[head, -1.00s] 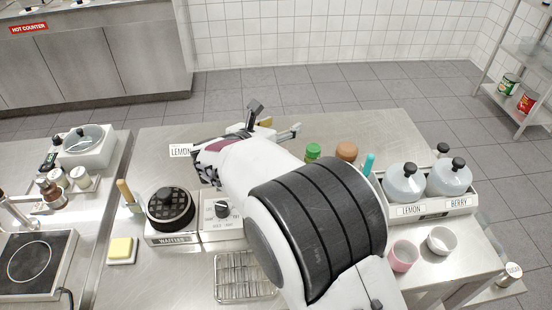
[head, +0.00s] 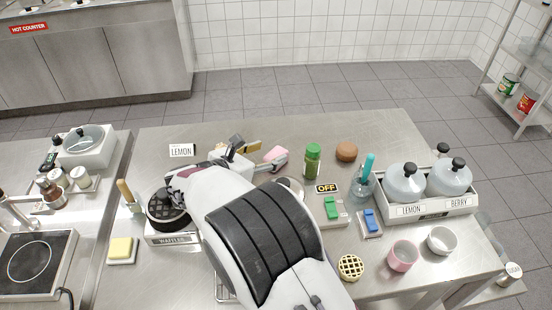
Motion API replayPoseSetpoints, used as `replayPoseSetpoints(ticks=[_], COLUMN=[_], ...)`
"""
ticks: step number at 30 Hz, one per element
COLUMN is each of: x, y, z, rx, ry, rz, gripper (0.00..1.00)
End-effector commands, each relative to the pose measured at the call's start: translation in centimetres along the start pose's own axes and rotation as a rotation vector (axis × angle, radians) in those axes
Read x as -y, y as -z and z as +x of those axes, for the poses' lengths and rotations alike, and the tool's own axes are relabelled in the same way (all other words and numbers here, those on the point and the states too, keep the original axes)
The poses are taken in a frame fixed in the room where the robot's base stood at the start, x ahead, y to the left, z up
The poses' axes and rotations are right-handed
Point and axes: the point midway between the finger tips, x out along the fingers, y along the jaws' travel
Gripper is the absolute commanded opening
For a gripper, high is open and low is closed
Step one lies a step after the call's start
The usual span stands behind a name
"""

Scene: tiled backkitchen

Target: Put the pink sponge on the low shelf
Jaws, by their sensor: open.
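The pink sponge (head: 275,153) lies toward the back middle of the steel table, partly covered by my gripper. My gripper (head: 259,150) is open, with its fingers spread and pointing toward the back of the table. The right finger is right against or just in front of the sponge in the picture; I cannot tell whether they touch. A rack at the right edge has a low shelf (head: 512,101) with cans on it. Another low surface (head: 482,286) shows beneath the table's right end. I cannot tell which one the task means.
A green-capped shaker (head: 312,162), a brown ball (head: 346,151) and an OFF sign (head: 327,188) stand right of the sponge. The waffle iron (head: 170,215) and a LEMON card (head: 182,150) are left. A dispenser tray (head: 430,210) fills the table's right end. The back strip is clear.

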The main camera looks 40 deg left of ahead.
Motion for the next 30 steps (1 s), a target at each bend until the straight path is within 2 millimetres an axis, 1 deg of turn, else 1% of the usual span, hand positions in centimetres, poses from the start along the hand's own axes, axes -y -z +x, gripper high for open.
replayPoseSetpoints(ticks=[3, 6, 16, 20, 23, 30], x=[0.1, 0.1, 0.1, 0.2, 0.3, 0.6], y=[0.1, 0.1, 0.0, 0.0, 0.0, 0.1], z=[1.1, 1.5, 1.6, 2.0, 2.8, 5.5], rx=[0.000, -0.001, -0.001, -0.001, -0.001, -0.001], ry=[0.001, 0.000, 0.000, 0.001, 0.002, 0.001], rz=[-0.001, -0.001, -0.001, -0.001, 0.000, -0.001], gripper=[0.51, 0.51, 0.51, 0.51, 0.51, 0.51])
